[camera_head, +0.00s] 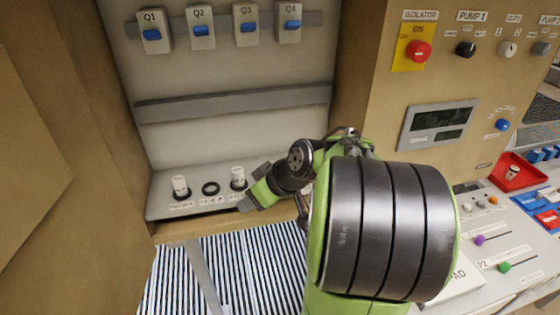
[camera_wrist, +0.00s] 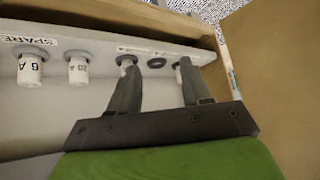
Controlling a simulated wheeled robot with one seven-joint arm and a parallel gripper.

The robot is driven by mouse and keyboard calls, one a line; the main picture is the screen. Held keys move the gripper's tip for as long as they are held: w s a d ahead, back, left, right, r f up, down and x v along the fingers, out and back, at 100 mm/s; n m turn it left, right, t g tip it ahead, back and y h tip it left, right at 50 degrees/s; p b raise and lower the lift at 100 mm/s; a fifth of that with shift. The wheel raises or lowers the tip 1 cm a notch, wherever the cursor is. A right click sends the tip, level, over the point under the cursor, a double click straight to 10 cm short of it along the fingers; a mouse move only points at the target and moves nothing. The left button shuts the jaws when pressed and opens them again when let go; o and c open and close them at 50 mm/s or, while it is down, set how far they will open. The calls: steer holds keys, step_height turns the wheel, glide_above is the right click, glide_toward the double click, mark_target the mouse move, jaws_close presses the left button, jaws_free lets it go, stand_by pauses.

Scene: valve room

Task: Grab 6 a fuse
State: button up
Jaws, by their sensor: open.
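The white fuse marked 6 A (camera_wrist: 30,70) sits upright in a row at the far left of the wrist view, beside a label reading SPARE. A fuse marked 20 A (camera_wrist: 78,71) sits just to its right. My gripper (camera_wrist: 158,78) is open and empty, with both fingers to the right of these two fuses. Its left finger overlaps a third fuse (camera_wrist: 126,62) and its right finger another fuse; contact cannot be told. In the head view my gripper (camera_head: 250,197) is at the right part of the fuse shelf, and my arm hides the 6 A fuse.
An empty black ring socket (camera_head: 210,188) lies between two fuses (camera_head: 180,187) (camera_head: 238,178). Switches Q1 to Q4 (camera_head: 222,30) are on the cabinet's back wall. A striped surface (camera_head: 245,265) lies in front. A control panel (camera_head: 480,100) and a red tray (camera_head: 517,173) stand right.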

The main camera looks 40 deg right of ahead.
steer(key=s+d+f+m+t+h+b, duration=0.1)
steer(key=s+d+t, duration=0.2)
steer(key=d, duration=0.7)
steer(key=s+d+f+m+t+h, duration=0.1)
steer(key=s+d+t, duration=0.2)
steer(key=d, duration=0.8)
steer(key=p+x, duration=0.2)
steer(key=x, duration=1.4)
steer(key=shift+w+f, duration=0.1)
steer(key=shift+w, duration=0.05)
steer(key=shift+a, duration=0.1)
steer(key=shift+c, duration=0.8)
steer(key=c, duration=0.6)
